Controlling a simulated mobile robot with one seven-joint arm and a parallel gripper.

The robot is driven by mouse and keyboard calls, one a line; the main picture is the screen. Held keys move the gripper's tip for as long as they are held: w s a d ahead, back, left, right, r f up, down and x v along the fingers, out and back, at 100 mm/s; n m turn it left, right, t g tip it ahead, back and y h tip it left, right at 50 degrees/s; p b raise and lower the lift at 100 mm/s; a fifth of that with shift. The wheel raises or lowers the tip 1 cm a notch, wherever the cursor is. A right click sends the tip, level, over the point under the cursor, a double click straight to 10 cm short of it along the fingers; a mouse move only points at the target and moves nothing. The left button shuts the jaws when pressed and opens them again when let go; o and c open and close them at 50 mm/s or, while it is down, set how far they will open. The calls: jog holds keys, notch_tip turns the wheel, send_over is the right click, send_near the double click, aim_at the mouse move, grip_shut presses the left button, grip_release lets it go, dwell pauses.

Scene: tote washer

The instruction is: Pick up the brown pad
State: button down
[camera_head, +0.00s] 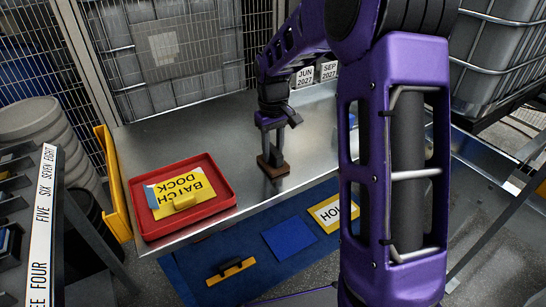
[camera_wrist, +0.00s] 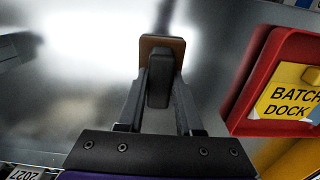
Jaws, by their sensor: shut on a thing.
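The brown pad (camera_head: 273,167) is a small brown block at the metal table, right of the red tray. In the wrist view the brown pad (camera_wrist: 176,43) shows beyond my fingertips, with a dark grip on its near side. My gripper (camera_head: 271,150) points down over it. In the wrist view my gripper (camera_wrist: 160,75) has its fingers on both sides of the dark grip, shut on it. I cannot tell whether the pad's underside touches the table.
A red tray (camera_head: 222,210) with a yellow "BATCH DOCK" card (camera_head: 196,183) stands left on the metal table (camera_head: 240,130). JUN and SEP 2027 labels (camera_head: 328,70) stand at the back. A blue mat (camera_head: 215,285) with a yellow-black piece (camera_head: 231,271) lies in front, lower. The table around the pad is clear.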

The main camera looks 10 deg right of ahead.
aim_at(273, 149)
notch_tip(273, 149, up, 10)
jog(key=shift+p, duration=1)
jog(key=c, duration=1.3)
grip_release()
grip_shut()
